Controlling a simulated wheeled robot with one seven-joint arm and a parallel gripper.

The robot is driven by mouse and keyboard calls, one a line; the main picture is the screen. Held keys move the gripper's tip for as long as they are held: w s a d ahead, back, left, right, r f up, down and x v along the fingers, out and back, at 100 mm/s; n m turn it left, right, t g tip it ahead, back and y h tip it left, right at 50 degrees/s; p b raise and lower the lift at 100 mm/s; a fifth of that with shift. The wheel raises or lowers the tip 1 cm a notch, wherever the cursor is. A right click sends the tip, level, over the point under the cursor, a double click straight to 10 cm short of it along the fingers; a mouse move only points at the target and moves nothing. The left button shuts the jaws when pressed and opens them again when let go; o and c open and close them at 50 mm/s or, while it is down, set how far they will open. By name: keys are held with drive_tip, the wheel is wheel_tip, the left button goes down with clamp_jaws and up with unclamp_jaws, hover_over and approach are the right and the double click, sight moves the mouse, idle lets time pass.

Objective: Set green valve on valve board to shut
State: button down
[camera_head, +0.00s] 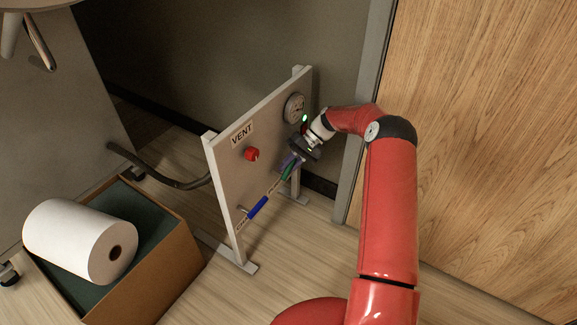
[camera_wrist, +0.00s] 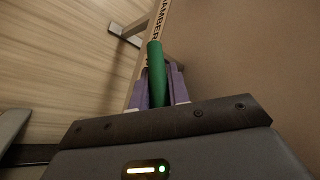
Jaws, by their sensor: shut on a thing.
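The valve board (camera_head: 225,165) is a pale panel standing on feet on the floor. The green valve's handle (camera_head: 287,171) is low on its right half and slants down to the left. In the wrist view the green handle (camera_wrist: 156,75) runs up from between my purple fingers. My gripper (camera_head: 293,161) is shut on the green handle; the fingers (camera_wrist: 160,88) lie on both sides of it. The handle's held end is partly hidden by the fingers. A blue valve handle (camera_head: 258,207) is to the lower left, apart from my gripper.
The board also carries a VENT label (camera_head: 242,134), a red knob (camera_head: 252,154), a round gauge (camera_head: 294,107) and a green light (camera_head: 305,118). A box (camera_head: 170,277) with a white roll (camera_head: 80,241) stands left. A wooden panel (camera_head: 490,130) is right.

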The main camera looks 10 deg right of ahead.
drive_tip(key=shift+s+d+f, duration=0.1)
drive_tip(key=shift+s+f, duration=0.05)
drive_tip(key=shift+f, duration=0.1)
drive_tip(key=c, duration=1.3)
unclamp_jaws()
drive_tip(key=shift+c, duration=0.2)
drive_tip(key=shift+r, duration=0.1)
drive_tip(key=shift+r, duration=0.15)
